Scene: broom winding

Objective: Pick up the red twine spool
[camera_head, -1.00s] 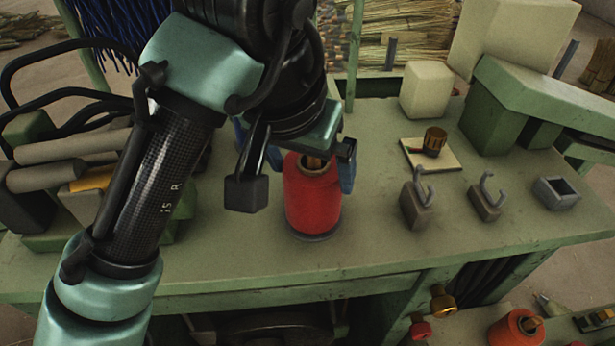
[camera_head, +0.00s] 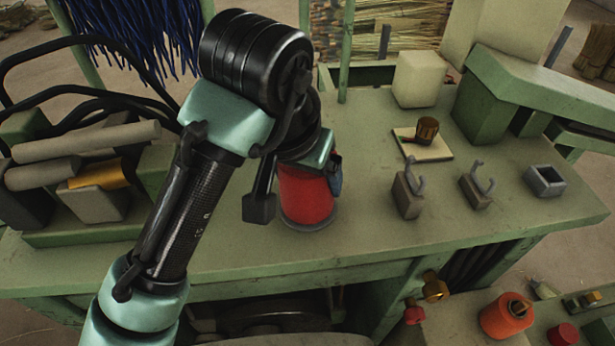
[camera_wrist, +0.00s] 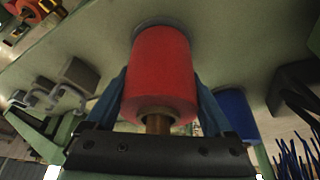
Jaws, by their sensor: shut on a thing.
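The red twine spool (camera_head: 305,196) stands upright on its dark round base on the green bench. In the wrist view the red spool (camera_wrist: 160,72) sits between the two blue fingers, with its brass-coloured core facing the camera. My gripper (camera_wrist: 160,95) is shut on the red spool, one finger on each side. In the head view my gripper (camera_head: 308,180) comes down over the spool from above, and my wrist hides the spool's top. The spool's lower end appears to be still at its base.
A blue spool (camera_wrist: 236,112) stands close beside the gripper in the wrist view. Two grey hook blocks (camera_head: 407,195), a brass knob on a pale plate (camera_head: 423,148) and a small open grey box (camera_head: 545,180) stand to the right. Rolls and a bin (camera_head: 85,175) crowd the left.

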